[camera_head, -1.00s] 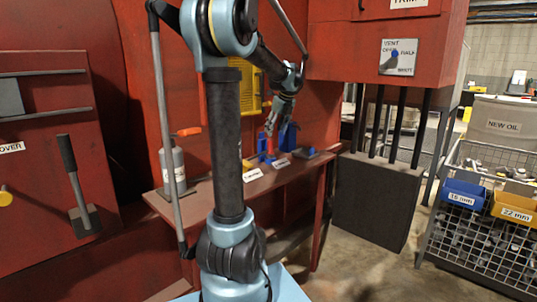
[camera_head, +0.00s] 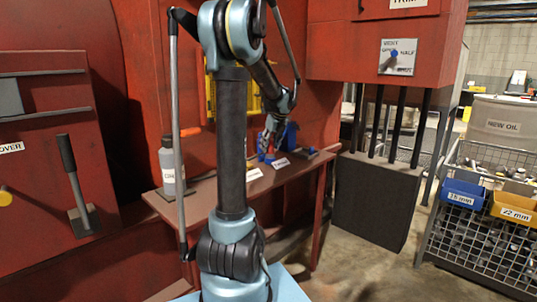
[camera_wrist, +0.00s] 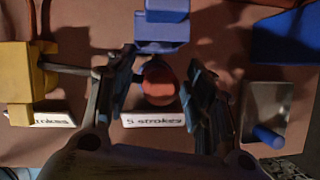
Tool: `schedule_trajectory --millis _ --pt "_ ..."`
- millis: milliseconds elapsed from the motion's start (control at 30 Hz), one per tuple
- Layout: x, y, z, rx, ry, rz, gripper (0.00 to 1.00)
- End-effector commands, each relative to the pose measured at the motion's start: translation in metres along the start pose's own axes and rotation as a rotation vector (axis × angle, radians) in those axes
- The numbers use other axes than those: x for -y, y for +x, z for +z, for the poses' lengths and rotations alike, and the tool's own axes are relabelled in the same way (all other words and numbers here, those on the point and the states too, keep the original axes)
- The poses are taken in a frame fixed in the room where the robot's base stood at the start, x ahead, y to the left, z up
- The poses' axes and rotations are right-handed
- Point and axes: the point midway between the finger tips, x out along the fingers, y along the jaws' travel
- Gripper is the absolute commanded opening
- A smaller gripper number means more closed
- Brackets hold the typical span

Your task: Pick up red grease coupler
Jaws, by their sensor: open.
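The red grease coupler (camera_wrist: 160,80) shows in the wrist view as a round red end, close to a blue holder (camera_wrist: 162,32) and above a label reading "5 strokes" (camera_wrist: 153,120). My gripper (camera_wrist: 162,95) is open, with one finger on each side of the coupler; I cannot tell whether either finger touches it. In the head view my gripper (camera_head: 267,148) is low over the back of the red-brown shelf (camera_head: 235,192), and I cannot make out the coupler there behind it.
A yellow holder (camera_wrist: 28,84) with its own label stands left in the wrist view. A grey block with a blue peg (camera_wrist: 266,115) lies right, with a blue block (camera_wrist: 287,37) above it. A grey bottle (camera_head: 172,165) stands at the shelf's left end.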

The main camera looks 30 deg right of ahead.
Motion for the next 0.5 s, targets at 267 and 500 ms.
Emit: schedule_trajectory --millis 267,500 --pt "-0.0007 0.0 0.0005 0.0 -0.001 0.0 0.17" --pt "-0.0009 -0.0002 0.0007 0.0 -0.001 0.001 0.0"
